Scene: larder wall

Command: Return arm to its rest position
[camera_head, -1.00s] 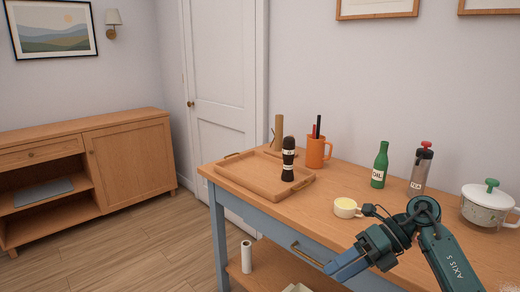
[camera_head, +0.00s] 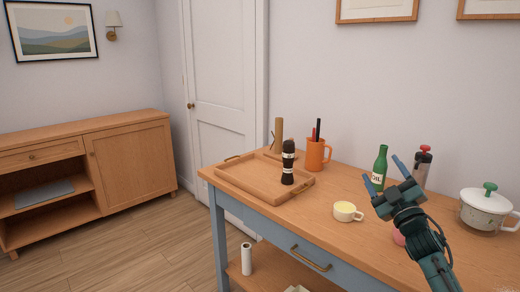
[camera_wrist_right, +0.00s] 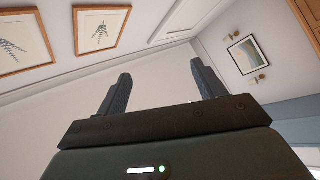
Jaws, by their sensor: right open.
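My right gripper (camera_head: 382,178) is open and empty, raised above the right part of the table, its fingers pointing up and to the left. In the right wrist view its two fingers (camera_wrist_right: 160,88) stand apart with only wall and framed pictures beyond them. In the head view the gripper is in front of the green oil bottle (camera_head: 380,160) and the grey bottle with a red top (camera_head: 422,168), hiding part of each. My left gripper is not in view.
The wooden table (camera_head: 300,215) bears a tray (camera_head: 240,178) with a dark pepper mill (camera_head: 288,162), an orange mug (camera_head: 316,154), a cream cup (camera_head: 345,211) and a white lidded pot (camera_head: 484,208). A pink round thing (camera_head: 398,237) shows partly behind my arm. A sideboard (camera_head: 130,160) stands left.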

